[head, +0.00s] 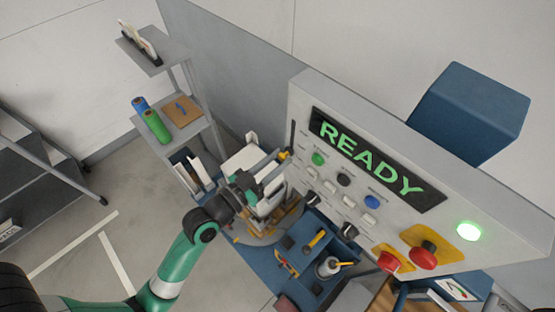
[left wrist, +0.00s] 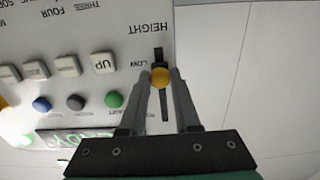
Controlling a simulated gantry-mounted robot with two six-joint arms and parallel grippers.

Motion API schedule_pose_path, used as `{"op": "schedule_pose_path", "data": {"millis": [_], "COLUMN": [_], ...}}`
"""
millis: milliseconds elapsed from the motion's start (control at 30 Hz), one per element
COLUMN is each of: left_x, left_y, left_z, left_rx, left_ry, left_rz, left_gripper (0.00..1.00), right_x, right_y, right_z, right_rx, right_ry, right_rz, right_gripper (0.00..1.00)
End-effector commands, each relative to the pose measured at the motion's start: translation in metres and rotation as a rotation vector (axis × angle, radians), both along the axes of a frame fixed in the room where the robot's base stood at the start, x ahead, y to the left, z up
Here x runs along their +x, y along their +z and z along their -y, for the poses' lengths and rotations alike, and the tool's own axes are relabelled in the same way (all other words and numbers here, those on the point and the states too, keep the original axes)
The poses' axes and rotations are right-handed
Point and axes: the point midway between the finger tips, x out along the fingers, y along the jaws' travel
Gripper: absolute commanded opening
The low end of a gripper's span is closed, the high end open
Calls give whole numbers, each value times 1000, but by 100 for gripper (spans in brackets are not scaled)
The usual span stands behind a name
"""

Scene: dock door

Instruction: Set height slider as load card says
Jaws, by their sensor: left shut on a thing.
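The height slider is a yellow knob (left wrist: 160,77) in a dark vertical slot (left wrist: 165,108) on the grey control panel (head: 300,100). In the left wrist view the panel lettering is upside down; the knob sits close beside the word LOW, under HEIGHT. My left gripper (left wrist: 161,80) is shut on the knob, one finger on each side. In the head view my left gripper (head: 281,158) reaches the panel's left edge, where a bit of yellow shows at its tips. I cannot make out a readable load card. My right gripper is not in view.
The panel has a READY display (head: 366,158), a lit green lamp (head: 468,231), red buttons (head: 423,254) and several small keys and knobs. A blue tool tray (head: 300,262) lies below. A shelf (head: 190,128) with green and blue rolls stands left. Open floor lies farther left.

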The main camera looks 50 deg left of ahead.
Motion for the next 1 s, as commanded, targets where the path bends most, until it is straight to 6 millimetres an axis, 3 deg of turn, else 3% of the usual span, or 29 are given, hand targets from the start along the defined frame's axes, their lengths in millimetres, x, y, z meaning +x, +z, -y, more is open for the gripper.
{"op": "schedule_pose_path", "data": {"millis": [33, 333, 733, 767, 900, 1000], "left_x": [0, 0, 0, 0, 0, 0], "left_y": [18, 90, 98, 98, 97, 96], "left_z": [0, 0, 0, 0, 0, 0], "left_rx": [0, 0, 1, 1, 0, 0], "left_ry": [0, 0, 0, 0, 0, 0], "left_rz": [2, 1, 9, 10, 6, 4], "left_gripper": [0, 0, 0, 34, 59, 62], "right_x": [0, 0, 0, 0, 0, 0], "right_y": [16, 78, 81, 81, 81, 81], "right_z": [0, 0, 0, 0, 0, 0], "right_rx": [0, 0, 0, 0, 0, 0], "right_ry": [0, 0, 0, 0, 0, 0], "right_rz": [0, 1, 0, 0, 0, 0], "right_gripper": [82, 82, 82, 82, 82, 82]}}
